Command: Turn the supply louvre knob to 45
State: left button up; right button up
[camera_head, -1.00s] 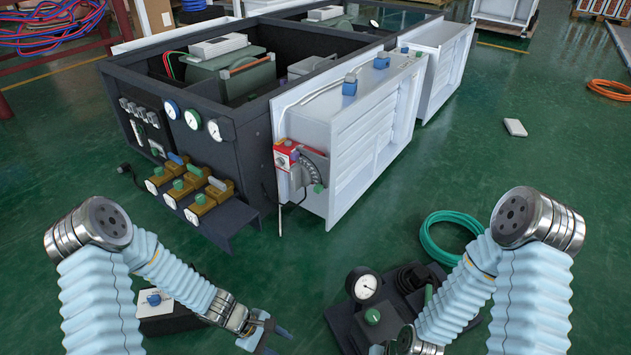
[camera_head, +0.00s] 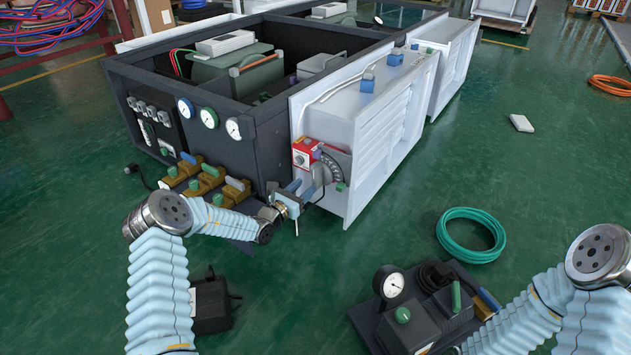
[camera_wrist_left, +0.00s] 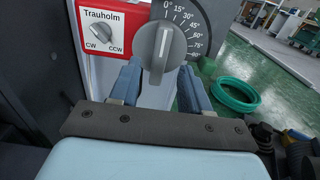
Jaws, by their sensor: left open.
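The grey supply louvre knob (camera_wrist_left: 160,48) sits at the dark scale plate (camera_wrist_left: 187,20) marked in degrees from 0. Its white line points up, close to the 0 mark. In the head view the scale plate (camera_head: 330,167) is on the near end of the white louvre box (camera_head: 365,130). My left gripper (camera_head: 303,191) is at that end. In the left wrist view my open left gripper (camera_wrist_left: 160,72) has one blue finger on each side of the knob's lower part; I cannot tell whether they touch it. My right gripper is out of view.
A red Trauholm box (camera_wrist_left: 103,30) with a CW/CCW selector is left of the scale. A green knob (camera_head: 341,186) is just right of my left gripper. Brass valves (camera_head: 205,180) are left of it. A gauge unit (camera_head: 415,310) and green hose (camera_head: 470,235) lie on the floor.

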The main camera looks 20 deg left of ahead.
aim_at(314, 179)
pick_arm(q)
jog(key=b+x, duration=0.1)
jog(key=x, duration=0.5)
jog(key=shift+w+d, duration=0.1)
jog(key=shift+w, duration=0.1)
grip_shut()
